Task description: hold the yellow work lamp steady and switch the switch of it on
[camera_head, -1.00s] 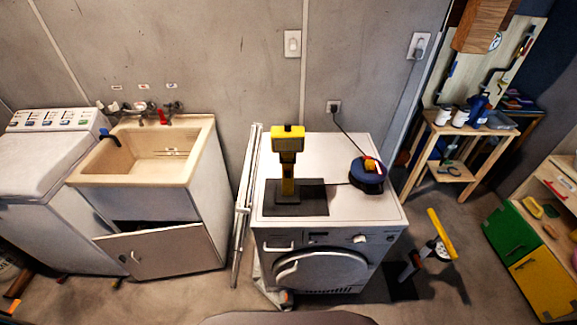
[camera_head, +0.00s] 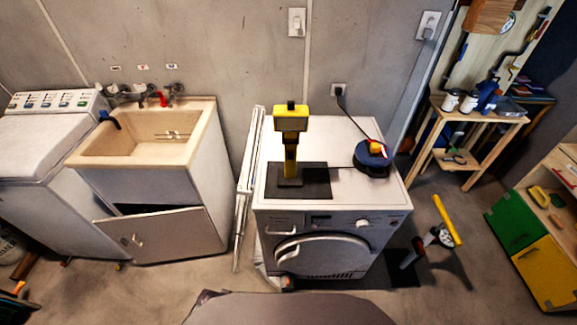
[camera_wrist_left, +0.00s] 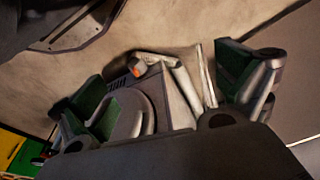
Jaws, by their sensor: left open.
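The yellow work lamp (camera_head: 291,120) stands upright on a dark mat (camera_head: 317,183) on top of the white front-loading machine (camera_head: 337,222). Its head faces the front, and its switch is too small to make out. No gripper shows in the head view. In the left wrist view my left gripper (camera_wrist_left: 165,105) is open and empty, with its two green-padded fingers far apart. The front of the machine, with its round door (camera_wrist_left: 135,112), shows beyond the fingers. The lamp is not visible in that view, and my right gripper is in neither view.
A folded white rack (camera_head: 247,190) leans at the machine's left side. A yellow-topped stand (camera_head: 447,220) is on the floor at right. A sink cabinet (camera_head: 150,185) has its door ajar.

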